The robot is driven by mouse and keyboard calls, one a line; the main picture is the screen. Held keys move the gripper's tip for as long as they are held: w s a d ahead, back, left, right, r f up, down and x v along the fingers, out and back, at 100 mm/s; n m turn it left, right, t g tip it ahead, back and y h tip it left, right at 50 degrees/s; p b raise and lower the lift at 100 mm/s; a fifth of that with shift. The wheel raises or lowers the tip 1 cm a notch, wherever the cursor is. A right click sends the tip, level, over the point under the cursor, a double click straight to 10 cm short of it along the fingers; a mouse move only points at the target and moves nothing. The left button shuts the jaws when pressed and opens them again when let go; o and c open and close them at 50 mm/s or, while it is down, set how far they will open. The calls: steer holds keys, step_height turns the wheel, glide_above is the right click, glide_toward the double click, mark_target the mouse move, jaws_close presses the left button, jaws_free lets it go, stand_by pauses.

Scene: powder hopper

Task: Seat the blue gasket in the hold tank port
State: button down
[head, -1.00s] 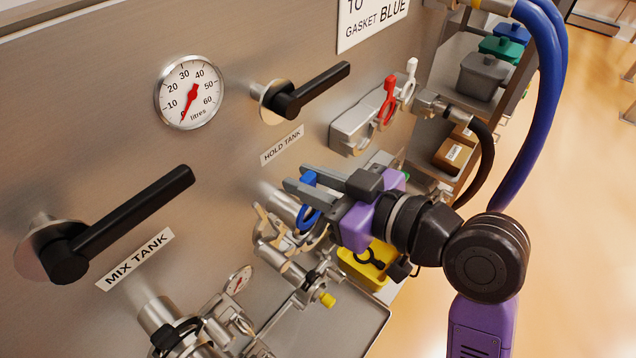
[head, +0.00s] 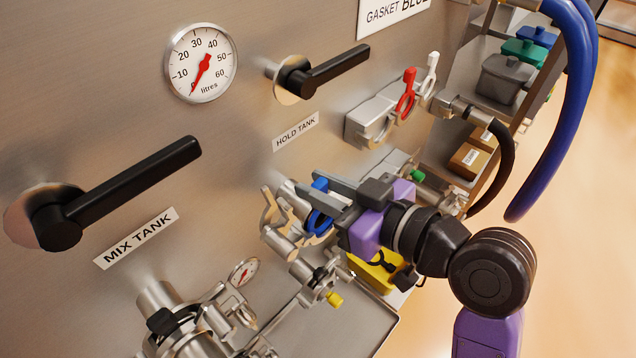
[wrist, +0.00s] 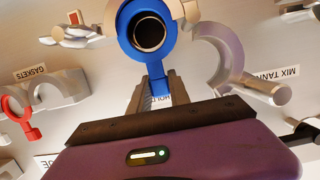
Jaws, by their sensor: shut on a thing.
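My gripper (head: 324,188) is shut on the tab of the blue gasket (head: 317,223), below the HOLD TANK label. In the wrist view the blue gasket (wrist: 124,28) is a ring on a tab between my fingertips (wrist: 153,96). The dark round bore of the hold tank port (wrist: 150,33) shows through the ring, roughly lined up with it. I cannot tell whether the ring touches the port face. An open metal clamp (wrist: 231,50) hangs beside the port. In the head view my gripper and the gasket hide much of the port.
A rack with red (head: 406,95) and white (head: 430,72) gaskets is on the panel at upper right. Black handles (head: 130,182) stick out from the panel. A yellow object (head: 375,272) lies below my gripper. Pipe fittings crowd the lower left. A blue hose (head: 565,110) hangs at right.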

steer(key=shift+s+d+f+b, duration=0.15)
steer(key=shift+f+b, duration=0.2)
steer(key=shift+f, duration=0.1)
steer(key=c, duration=1.1)
jaws_free()
steer(key=shift+b+v, duration=0.55)
steer(key=shift+v, duration=3.45)
